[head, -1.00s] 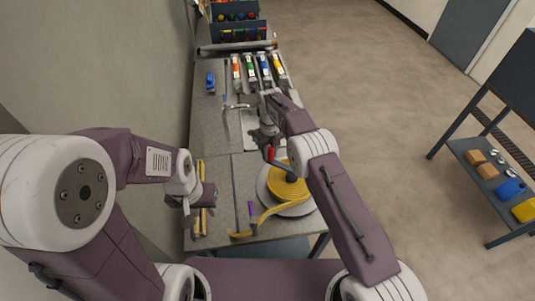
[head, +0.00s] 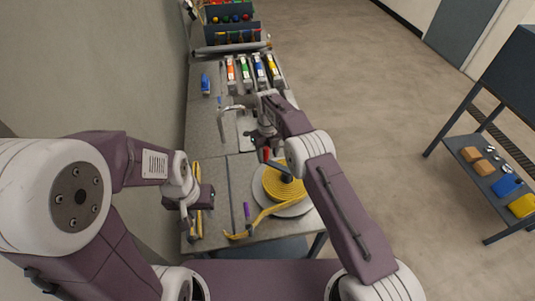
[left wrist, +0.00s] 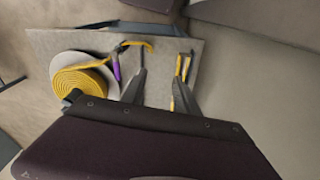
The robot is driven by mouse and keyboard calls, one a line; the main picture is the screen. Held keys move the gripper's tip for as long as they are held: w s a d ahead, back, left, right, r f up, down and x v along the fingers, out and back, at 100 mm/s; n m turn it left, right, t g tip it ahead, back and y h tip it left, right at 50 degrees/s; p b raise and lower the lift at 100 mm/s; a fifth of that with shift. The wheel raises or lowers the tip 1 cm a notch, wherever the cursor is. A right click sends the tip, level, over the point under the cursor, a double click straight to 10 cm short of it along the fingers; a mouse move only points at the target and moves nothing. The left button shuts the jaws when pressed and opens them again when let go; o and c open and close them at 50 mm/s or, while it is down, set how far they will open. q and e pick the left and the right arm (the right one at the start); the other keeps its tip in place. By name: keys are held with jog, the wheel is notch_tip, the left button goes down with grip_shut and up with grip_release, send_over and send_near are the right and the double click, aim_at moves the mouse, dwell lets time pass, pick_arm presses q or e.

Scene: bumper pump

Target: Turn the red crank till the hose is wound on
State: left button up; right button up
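The hose reel (head: 309,206) is a pale disc at the near right of the bench, with yellow hose (head: 285,183) coiled on it. A loose end of hose runs off to the left across the bench. The red crank handle (head: 266,155) stands on a dark arm at the reel's far left side. My right gripper (head: 266,142) points down right above the handle; its fingertips are too small to tell whether they grip it. My left gripper (head: 182,212) is over the bench's left edge. Its spread, empty fingers show in the left wrist view (left wrist: 160,95), where the coil (left wrist: 82,82) also appears.
A purple marker (head: 246,210) lies beside a dark groove near the loose hose. Yellow strips (head: 197,222) lie under my left gripper. Coloured labelled items (head: 245,68) and a blue object (head: 205,84) are farther back. A shelf (head: 480,165) stands apart on the right.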

jog(key=shift+a+r, duration=0.1)
jog(key=shift+r, duration=0.05)
notch_tip(320, 180, up, 9)
jog(key=shift+f, duration=0.1)
